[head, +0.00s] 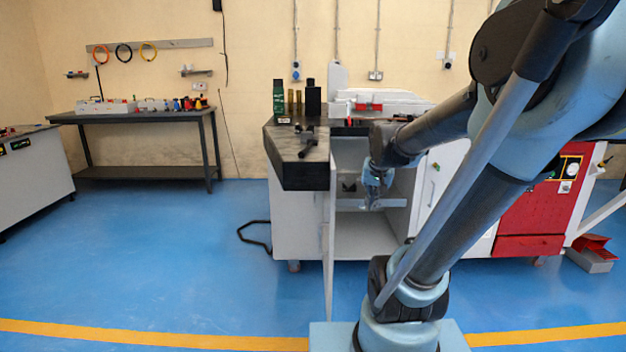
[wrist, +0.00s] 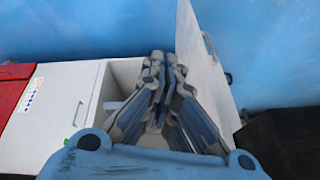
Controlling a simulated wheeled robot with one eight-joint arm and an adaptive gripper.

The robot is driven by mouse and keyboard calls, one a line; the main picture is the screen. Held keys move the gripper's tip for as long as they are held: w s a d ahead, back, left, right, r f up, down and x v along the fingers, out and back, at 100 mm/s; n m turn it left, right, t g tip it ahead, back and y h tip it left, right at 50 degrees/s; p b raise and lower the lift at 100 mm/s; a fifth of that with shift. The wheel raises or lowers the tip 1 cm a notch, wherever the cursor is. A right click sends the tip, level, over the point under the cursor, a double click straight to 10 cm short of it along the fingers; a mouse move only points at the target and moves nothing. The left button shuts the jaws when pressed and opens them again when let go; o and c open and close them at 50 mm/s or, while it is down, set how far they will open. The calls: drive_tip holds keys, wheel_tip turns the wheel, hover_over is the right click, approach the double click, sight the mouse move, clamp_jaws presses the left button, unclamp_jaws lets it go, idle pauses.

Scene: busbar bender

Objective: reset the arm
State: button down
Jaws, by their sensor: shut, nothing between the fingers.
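My arm reaches from the lower right of the head view over to the machine cabinet. My gripper (head: 373,204) hangs in front of the cabinet's open compartment (head: 365,236), below the dark worktop. In the wrist view my gripper (wrist: 165,58) has its fingers together with nothing held between them. The white cabinet door (head: 328,240) stands open, seen nearly edge-on, to the left of my gripper. In the wrist view the door (wrist: 205,75) shows just right of the fingers. Part of the compartment is hidden behind my fingers in the wrist view.
The dark worktop (head: 299,170) carries a green box (head: 279,97) and a black tool. A red cabinet panel (head: 528,222) is on the right. Blue floor (head: 150,260) is clear at the left.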

drive_tip(key=s+f+n, duration=0.1)
drive_tip(key=s+f, duration=0.1)
drive_tip(key=s, duration=0.3)
drive_tip(key=s+f+n+g, duration=0.1)
drive_tip(key=s+f, duration=0.2)
drive_tip(key=s, duration=0.3)
drive_tip(key=s+d+f+n+g, duration=0.1)
drive_tip(key=s+f, duration=0.2)
drive_tip(key=s, duration=0.3)
drive_tip(key=shift+s+f, duration=0.25)
